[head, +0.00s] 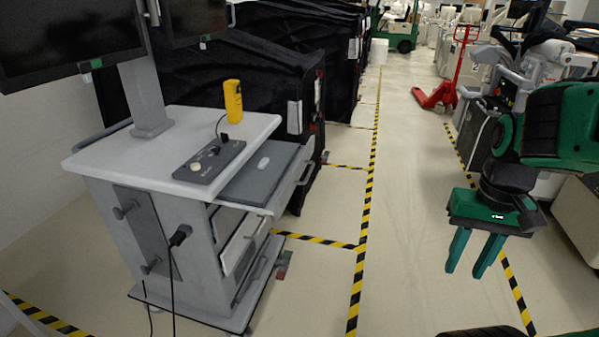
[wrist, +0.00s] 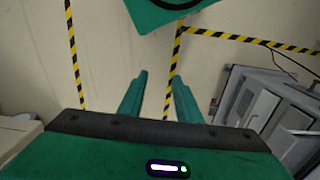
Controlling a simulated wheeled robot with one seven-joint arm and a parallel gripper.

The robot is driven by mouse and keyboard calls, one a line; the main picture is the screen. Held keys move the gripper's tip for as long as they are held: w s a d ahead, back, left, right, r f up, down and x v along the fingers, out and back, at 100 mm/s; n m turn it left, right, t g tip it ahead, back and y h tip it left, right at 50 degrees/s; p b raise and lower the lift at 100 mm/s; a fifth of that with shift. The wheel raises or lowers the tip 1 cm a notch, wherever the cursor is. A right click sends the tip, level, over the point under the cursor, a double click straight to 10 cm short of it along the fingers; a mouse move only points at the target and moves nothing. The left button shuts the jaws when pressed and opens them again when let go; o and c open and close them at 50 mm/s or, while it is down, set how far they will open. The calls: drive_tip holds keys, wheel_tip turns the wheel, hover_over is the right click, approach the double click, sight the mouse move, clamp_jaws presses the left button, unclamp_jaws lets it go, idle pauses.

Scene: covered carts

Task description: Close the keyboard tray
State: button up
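The keyboard tray (head: 262,180) is a dark grey surface pulled out from under the top of a grey cart (head: 142,150) on the left of the head view. It is open, with a small light mouse-like object (head: 263,163) on it and a handle (head: 305,174) on its outer front. My gripper (head: 469,272) hangs fingers down over the floor, well to the right of the tray, with its fingers apart and nothing between them. In the wrist view the open fingers (wrist: 158,100) are above bare floor, and part of the cart (wrist: 262,105) shows at the right.
A control box (head: 209,161) and a yellow device (head: 233,102) stand on the cart top. Lower drawers (head: 242,245) are under the tray. Black-covered carts (head: 265,75) stand behind it. A red pallet jack (head: 440,93) is farther back. The taped floor aisle between is clear.

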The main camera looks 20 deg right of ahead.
drive_tip(key=shift+s+r, duration=0.15)
drive_tip(key=shift+r, duration=0.1)
drive_tip(key=c, duration=0.5)
drive_tip(key=shift+n+t+h, duration=0.3)
drive_tip(key=shift+t, duration=0.4)
drive_tip(key=w, duration=0.6)
drive_tip(key=shift+w+f, duration=0.15)
drive_tip(key=shift+w, duration=0.05)
clamp_jaws()
drive_tip(key=n+t+y, duration=0.1)
drive_tip(key=t+y, duration=0.2)
drive_tip(key=t, duration=0.3)
approach(288, 200)
drive_tip(key=s+d+r, duration=0.5)
drive_tip(key=w+a+f, duration=0.6)
drive_tip(key=w+f, duration=0.1)
drive_tip(key=f, duration=0.1)
drive_tip(key=shift+w+f, duration=0.15)
drive_tip(key=shift+f, duration=0.05)
drive_tip(key=shift+w, duration=0.15)
